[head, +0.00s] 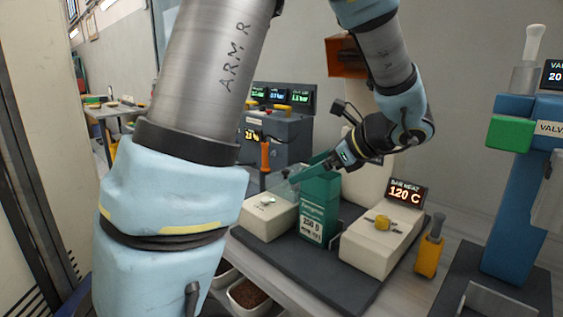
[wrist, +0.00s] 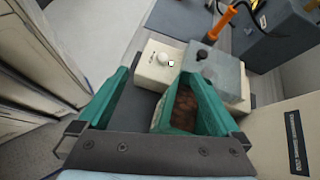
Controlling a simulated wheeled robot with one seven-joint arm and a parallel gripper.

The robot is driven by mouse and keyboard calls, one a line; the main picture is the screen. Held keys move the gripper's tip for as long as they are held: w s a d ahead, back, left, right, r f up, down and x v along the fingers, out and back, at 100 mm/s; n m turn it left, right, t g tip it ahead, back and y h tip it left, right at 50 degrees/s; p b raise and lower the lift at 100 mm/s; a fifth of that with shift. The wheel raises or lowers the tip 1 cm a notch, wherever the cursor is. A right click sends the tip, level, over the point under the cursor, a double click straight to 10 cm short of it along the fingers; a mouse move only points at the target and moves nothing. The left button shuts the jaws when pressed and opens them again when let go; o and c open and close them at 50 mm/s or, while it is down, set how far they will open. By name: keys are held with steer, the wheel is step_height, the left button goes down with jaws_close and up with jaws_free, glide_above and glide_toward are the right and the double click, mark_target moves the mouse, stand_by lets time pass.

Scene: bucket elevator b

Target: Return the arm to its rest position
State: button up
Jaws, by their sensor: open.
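My arm reaches from the left foreground over to the right and bends down. My gripper (head: 302,175) is just above a teal box (head: 318,212) with a "250 g" label, pointing to the left. In the wrist view the two teal fingers of my gripper (wrist: 157,78) stand apart. The teal box (wrist: 160,122), open at the top with brown material inside, shows between them, close to the right finger. I cannot tell whether the finger touches the box. Nothing is visibly held.
A cream machine base (head: 268,217) with a grey cover stands left of the box. A cream heater block (head: 375,245) with a yellow knob and "120 C" display is at right. A blue column (head: 520,200) stands further right. A bin (head: 247,298) of brown material sits below.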

steer(key=s+a+f+n+g+h+b, duration=0.1)
steer(key=s+a+f+n+g+h, duration=0.1)
steer(key=a+f+n, duration=0.4)
steer(key=s+a+f+n+g+h+b, duration=0.1)
steer(key=s+a+f+n+g+h, duration=0.2)
steer(key=a+n, duration=0.6)
step_height(320, 180, down, 4)
steer(key=s+n+h, duration=0.2)
steer(key=n+h, duration=0.1)
steer(key=n, duration=0.5)
steer(key=shift+s+r+g+h, duration=0.25)
steer(key=shift+s+g+h, duration=0.05)
steer(key=shift+h, duration=0.1)
